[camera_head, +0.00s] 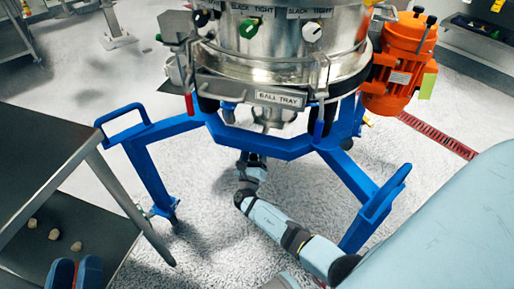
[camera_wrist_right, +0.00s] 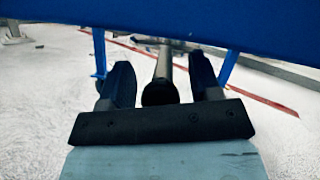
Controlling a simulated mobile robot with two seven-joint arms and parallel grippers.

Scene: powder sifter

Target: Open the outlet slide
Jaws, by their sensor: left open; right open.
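The powder sifter (camera_head: 275,50) is a shiny steel drum on a blue frame (camera_head: 265,145). Its metal outlet part (camera_head: 270,118) shows partly below the drum, behind the frame. In the right wrist view, a dark round knob (camera_wrist_right: 160,92) on a grey rod (camera_wrist_right: 164,62) appears between the fingers of my right gripper (camera_wrist_right: 163,84). These fingers are open, with gaps on both sides of the knob. In the head view my right arm reaches under the frame, which hides most of that gripper. My left gripper (camera_head: 75,273) is open and empty at the lower left.
A "BALL TRAY" label (camera_head: 279,99) is on the sifter's front, above the frame. An orange motor (camera_head: 398,64) hangs at its right. A dark shelved table (camera_head: 45,150) stands at left, with small pale pieces (camera_head: 53,234) on its lower shelf. The frame passes close above my right gripper.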

